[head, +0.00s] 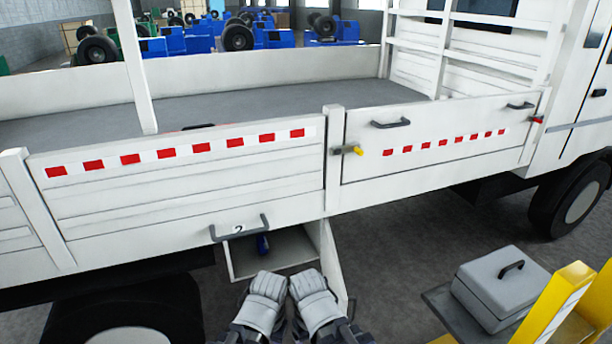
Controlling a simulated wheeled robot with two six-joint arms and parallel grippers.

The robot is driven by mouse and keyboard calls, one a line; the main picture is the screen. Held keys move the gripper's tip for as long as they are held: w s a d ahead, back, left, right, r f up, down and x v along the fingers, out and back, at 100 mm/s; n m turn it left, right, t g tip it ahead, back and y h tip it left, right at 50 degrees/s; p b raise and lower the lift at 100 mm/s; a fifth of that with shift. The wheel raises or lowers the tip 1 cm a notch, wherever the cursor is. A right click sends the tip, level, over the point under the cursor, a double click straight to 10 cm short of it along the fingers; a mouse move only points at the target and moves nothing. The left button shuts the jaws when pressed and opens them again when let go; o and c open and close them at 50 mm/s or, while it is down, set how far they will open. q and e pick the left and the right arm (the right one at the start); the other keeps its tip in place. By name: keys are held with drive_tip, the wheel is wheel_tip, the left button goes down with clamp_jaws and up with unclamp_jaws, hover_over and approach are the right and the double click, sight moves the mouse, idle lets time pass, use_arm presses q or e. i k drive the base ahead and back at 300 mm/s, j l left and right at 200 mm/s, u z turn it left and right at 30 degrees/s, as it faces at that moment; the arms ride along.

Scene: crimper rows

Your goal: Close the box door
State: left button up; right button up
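The box (246,266) is a white compartment under the truck bed, open at the front, with a dark blue item (263,245) inside. Its door (333,268) is a white panel standing open at the box's right side, seen nearly edge-on. My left gripper (268,284) and my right gripper (308,284) are grey and sit side by side at the bottom middle, just in front of the box. The right one overlaps the lower part of the door in the picture; I cannot tell whether it touches. Neither visibly holds anything, and their fingers are hard to make out.
A grey case (500,288) lies at lower right beside a yellow frame (555,305). Wheels stand at lower left and right.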

sight(331, 268)
drive_tip(key=k+l+u, duration=0.1)
drive_tip(key=l, duration=0.35)
drive_tip(key=k+l+u, duration=0.1)
drive_tip(key=l, duration=0.3)
drive_tip(key=k+l+u, duration=0.15)
drive_tip(key=k+l, duration=0.15)
drive_tip(key=k+l+u, duration=0.1)
drive_tip(key=l, duration=0.4)
drive_tip(key=k+l+u, duration=0.1)
drive_tip(key=k+l, duration=0.2)
drive_tip(key=i, duration=0.4)
